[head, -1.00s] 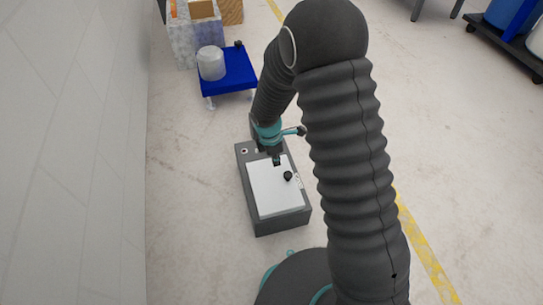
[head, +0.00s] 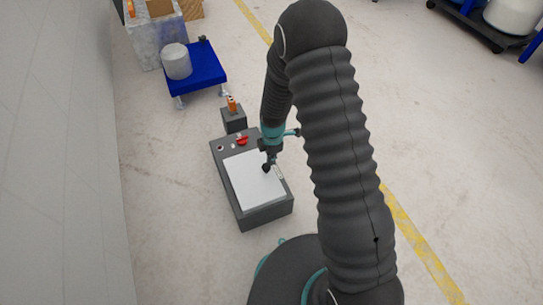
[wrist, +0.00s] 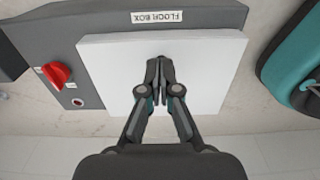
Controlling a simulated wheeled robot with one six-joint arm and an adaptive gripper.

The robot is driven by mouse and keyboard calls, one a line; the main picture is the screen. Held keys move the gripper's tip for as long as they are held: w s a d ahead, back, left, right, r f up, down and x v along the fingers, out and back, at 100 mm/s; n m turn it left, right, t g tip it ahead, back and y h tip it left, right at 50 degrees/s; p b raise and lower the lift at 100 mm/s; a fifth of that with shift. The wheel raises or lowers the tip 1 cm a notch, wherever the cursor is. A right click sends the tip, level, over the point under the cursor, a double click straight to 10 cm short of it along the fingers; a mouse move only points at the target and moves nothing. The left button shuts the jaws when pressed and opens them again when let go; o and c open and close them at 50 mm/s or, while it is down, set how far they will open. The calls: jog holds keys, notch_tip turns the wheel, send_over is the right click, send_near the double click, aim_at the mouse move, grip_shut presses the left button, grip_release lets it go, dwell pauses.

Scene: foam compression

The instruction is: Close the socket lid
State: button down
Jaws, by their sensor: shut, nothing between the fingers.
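A grey floor box (head: 263,212) stands on the floor in the head view, with its white lid (head: 249,190) lying about flat over the top. The lid fills the middle of the wrist view (wrist: 215,75). Whether the tips touch the lid, and whether the lid is fully seated, I cannot tell.
A red switch (wrist: 57,74) sits on the box top beside the lid. A small dark block with an orange top (head: 232,104) stands behind the box. A blue cart (head: 198,72) stands farther back. A wall is at left; floor left of the box is free.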

jog(key=shift+d+f+y, duration=0.3)
jog(key=shift+f+y, duration=0.2)
jog(key=shift+f, duration=0.3)
jog(key=shift+d+f, duration=0.15)
jog(key=shift+f, duration=0.05)
jog(key=shift+r, duration=0.1)
jog(key=w+d+r, duration=0.3)
jog(key=d+r, duration=0.4)
jog(key=d, duration=0.1)
jog(key=shift+w+d, duration=0.35)
jog(key=shift+d, duration=0.05)
